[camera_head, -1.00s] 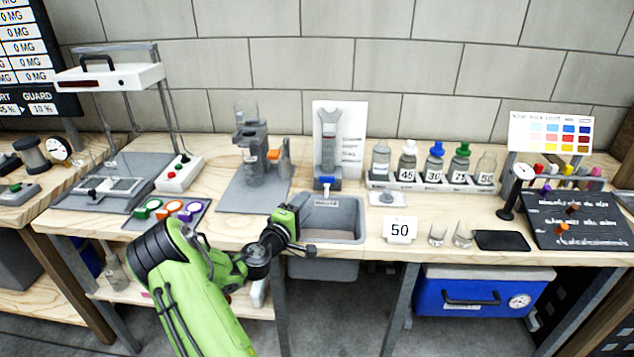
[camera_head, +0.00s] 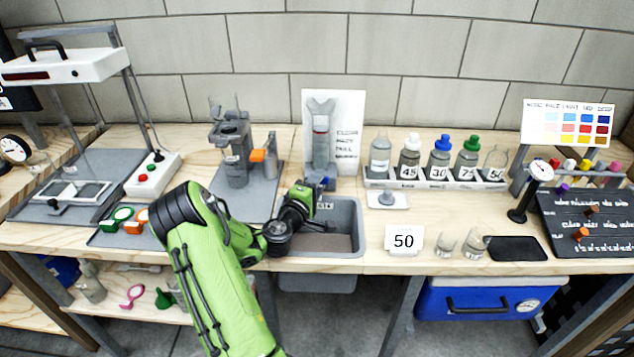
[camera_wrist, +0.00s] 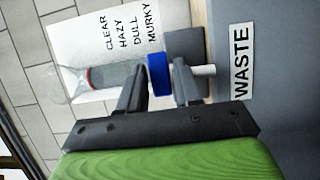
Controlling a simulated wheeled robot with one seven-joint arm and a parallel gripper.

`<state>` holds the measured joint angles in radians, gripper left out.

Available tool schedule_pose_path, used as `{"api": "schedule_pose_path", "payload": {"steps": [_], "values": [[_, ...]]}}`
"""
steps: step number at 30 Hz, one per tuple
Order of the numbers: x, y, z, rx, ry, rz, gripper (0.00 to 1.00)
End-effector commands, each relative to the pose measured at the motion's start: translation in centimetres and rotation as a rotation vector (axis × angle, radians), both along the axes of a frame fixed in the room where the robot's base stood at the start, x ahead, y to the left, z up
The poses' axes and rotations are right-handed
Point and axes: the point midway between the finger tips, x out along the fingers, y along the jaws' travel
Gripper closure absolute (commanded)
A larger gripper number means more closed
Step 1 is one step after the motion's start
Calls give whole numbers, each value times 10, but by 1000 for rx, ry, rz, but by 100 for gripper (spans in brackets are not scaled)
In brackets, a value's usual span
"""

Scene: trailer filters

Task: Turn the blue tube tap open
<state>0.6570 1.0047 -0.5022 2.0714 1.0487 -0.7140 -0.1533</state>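The blue tube tap (camera_wrist: 159,75) sits at the lower end of a clear tube (camera_wrist: 115,76) with a red band, in the wrist view. The tube (camera_head: 320,135) stands upright before a white card in the head view. There the tap is mostly hidden by my gripper (camera_head: 318,184). In the wrist view my gripper (camera_wrist: 159,82) is open, with one finger on each side of the blue tap. I cannot tell whether either finger touches it.
The grey waste basin (camera_head: 345,215) lies just below and in front of the tube. A row of labelled bottles (camera_head: 437,163) stands to the right, and a grey clamp stand (camera_head: 232,150) to the left. A "50" card (camera_head: 403,240) and two small glasses stand near the front edge.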

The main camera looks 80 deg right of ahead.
Motion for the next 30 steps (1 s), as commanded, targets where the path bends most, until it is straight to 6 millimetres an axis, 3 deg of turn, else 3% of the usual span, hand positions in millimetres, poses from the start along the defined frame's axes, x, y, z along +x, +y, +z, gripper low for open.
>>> {"api": "schedule_pose_path", "payload": {"steps": [1, 6, 17, 30], "values": [[0, 0, 0, 0, 0, 0, 75], [0, 0, 0, 0, 0, 0, 100], [-1, 0, 0, 1, 2, 42, 100], [-5, 0, 0, 1, 1, 287, 100]]}}
